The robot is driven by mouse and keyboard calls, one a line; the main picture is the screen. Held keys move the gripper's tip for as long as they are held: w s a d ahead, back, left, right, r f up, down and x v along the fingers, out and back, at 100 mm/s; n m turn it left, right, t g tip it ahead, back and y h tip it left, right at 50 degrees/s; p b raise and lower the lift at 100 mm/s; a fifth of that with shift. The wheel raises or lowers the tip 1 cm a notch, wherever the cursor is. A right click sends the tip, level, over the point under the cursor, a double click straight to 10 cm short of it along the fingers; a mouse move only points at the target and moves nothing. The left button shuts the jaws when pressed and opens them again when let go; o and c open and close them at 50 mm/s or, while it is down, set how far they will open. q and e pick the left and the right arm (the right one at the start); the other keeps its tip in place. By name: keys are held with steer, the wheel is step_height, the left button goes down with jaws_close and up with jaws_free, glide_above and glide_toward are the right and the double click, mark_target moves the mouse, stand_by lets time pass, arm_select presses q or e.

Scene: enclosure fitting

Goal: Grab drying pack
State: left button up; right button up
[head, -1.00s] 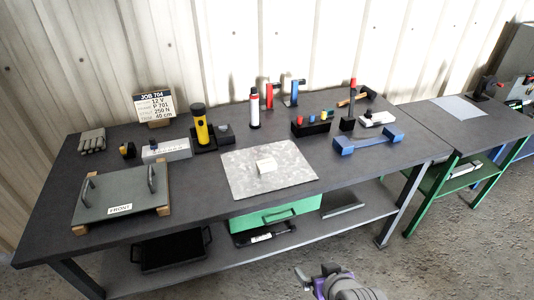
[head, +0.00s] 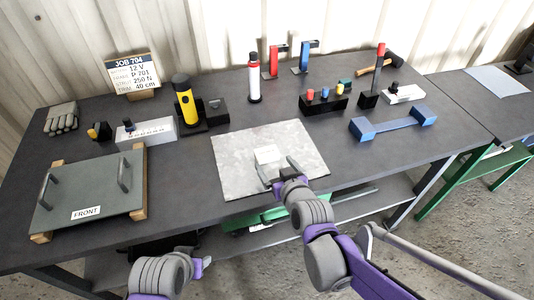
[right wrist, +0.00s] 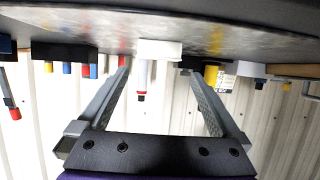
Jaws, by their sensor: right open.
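The drying pack looks like a small white block (head: 267,154) lying on a grey metal sheet (head: 235,170) at the middle of the bench. My right gripper (head: 278,168) is open and empty, just in front of the block, with its fingers pointing toward it. In the right wrist view, which is upside down, the block (right wrist: 160,50) sits between and beyond the two open fingers (right wrist: 163,90). I cannot tell whether the fingertips reach its sides. My left gripper (head: 201,264) shows only in part at the bench's front edge, and its jaws are unclear.
A panel marked FRONT (head: 95,190) lies at the left on wooden strips. A yellow-and-black tool (head: 185,100), a red-and-white bottle (head: 254,80) and a dark holder with coloured pieces (head: 325,102) stand behind the sheet. A blue handle (head: 393,124) lies to the right.

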mark_target(267, 152)
steer(key=x, duration=0.7)
steer(key=shift+w, duration=0.25)
steer(key=c, duration=1)
